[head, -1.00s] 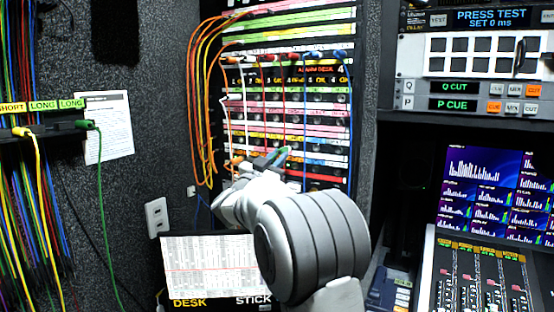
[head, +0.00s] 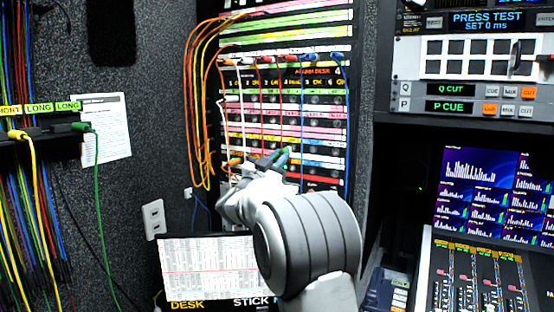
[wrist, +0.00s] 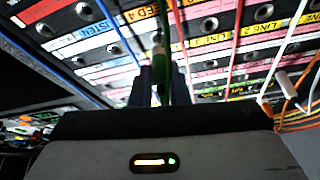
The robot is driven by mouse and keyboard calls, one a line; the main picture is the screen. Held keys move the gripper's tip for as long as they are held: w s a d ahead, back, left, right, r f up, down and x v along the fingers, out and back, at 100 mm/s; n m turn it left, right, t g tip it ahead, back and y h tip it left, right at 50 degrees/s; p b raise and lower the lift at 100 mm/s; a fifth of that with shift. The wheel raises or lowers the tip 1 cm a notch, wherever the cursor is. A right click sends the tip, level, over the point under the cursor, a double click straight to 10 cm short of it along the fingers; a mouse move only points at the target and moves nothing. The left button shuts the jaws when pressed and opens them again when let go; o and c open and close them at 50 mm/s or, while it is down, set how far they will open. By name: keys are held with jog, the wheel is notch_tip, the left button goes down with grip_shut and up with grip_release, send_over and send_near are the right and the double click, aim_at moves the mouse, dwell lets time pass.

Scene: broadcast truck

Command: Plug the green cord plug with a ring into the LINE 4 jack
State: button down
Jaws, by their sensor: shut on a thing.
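My gripper (head: 277,157) is in front of the lower part of the jack panel, shut on a green plug. The green plug (wrist: 161,62) stands upright between the dark fingers in the wrist view, its tip toward the panel. A pale band shows near its tip; whether it is the ring is unclear. A bit of green (head: 287,150) shows at the gripper in the head view. The jack panel (wrist: 115,50) has rows of round jacks on coloured strips. Labels such as FEED 4, LINE 1 and LINE 2 are readable; I cannot pick out LINE 4. Whether the tip touches a jack is hidden.
Orange cords (head: 192,110) loop at the panel's left. White, red and blue cords (head: 338,100) hang across its face. Another green plug (head: 84,127) sits in the left cord rack (head: 45,133). A mixing console (head: 470,275) stands at the right.

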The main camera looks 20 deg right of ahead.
jog(key=shift+w+d, duration=0.35)
jog(key=shift+d, duration=0.05)
jog(key=shift+w+d, duration=0.2)
jog(key=shift+d, duration=0.1)
jog(key=c, duration=1.3)
grip_release()
jog(key=shift+w, duration=0.1)
jog(key=b+v, duration=0.1)
jog(key=v, duration=0.7)
jog(key=shift+b, duration=0.3)
jog(key=shift+w, duration=0.1)
